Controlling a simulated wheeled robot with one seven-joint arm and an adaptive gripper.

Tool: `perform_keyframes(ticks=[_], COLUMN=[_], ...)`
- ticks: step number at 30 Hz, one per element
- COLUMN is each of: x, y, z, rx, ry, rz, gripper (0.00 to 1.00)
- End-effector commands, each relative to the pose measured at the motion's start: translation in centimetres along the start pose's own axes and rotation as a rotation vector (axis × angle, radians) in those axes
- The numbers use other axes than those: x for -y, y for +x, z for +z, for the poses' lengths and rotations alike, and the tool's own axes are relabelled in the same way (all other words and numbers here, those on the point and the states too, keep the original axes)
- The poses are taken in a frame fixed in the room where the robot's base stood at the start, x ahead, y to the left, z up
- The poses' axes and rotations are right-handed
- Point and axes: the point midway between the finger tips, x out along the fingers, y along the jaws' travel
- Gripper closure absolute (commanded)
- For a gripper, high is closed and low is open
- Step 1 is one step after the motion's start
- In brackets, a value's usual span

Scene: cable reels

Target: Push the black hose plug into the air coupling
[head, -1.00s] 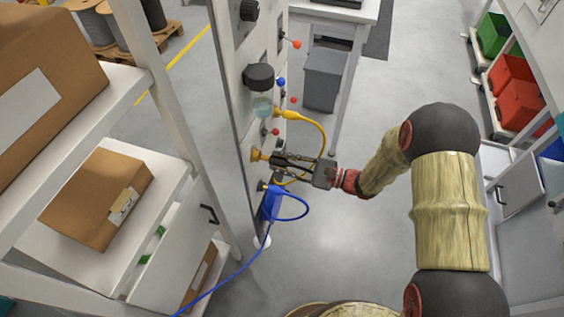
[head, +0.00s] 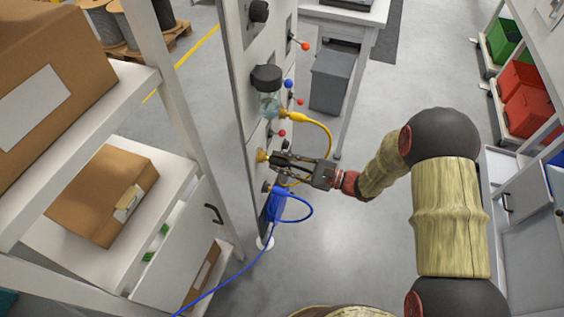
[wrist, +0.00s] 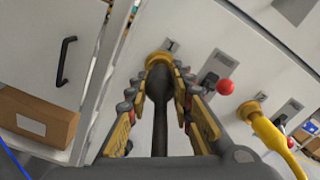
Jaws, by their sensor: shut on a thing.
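The black hose plug (wrist: 158,85) is between the fingers of my gripper (wrist: 159,100) in the wrist view, with its dark hose trailing back toward the palm. The front of the plug meets the brass air coupling (wrist: 159,59) below a label marked 1. How deep it sits cannot be told, as the plug hides the coupling's mouth. In the head view, my gripper (head: 278,160) is shut on the plug, close in front of the brass coupling (head: 262,156) on the upright panel. The plug is hardly distinguishable from the dark fingers there.
A yellow hose (head: 322,128) hangs from a coupling above and loops behind my gripper. A blue hose (head: 310,208) loops below. Red-knobbed levers (wrist: 225,87) and a filter bowl (head: 269,103) stick out nearby.

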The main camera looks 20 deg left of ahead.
Motion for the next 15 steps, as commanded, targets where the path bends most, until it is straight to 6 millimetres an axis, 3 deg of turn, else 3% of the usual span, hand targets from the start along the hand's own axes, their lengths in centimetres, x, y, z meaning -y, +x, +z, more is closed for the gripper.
perform_keyframes(ticks=[10,11,15], x=[0.03,0.04,0.03], y=[0.27,0.26,0.26], z=[0.02,0.03,0.02], rx=[0.001,0.001,0.001], ry=[-0.001,-0.001,-0.001], rz=[0.0,0.0,0.0], gripper=[1.0,0.76,0.68])
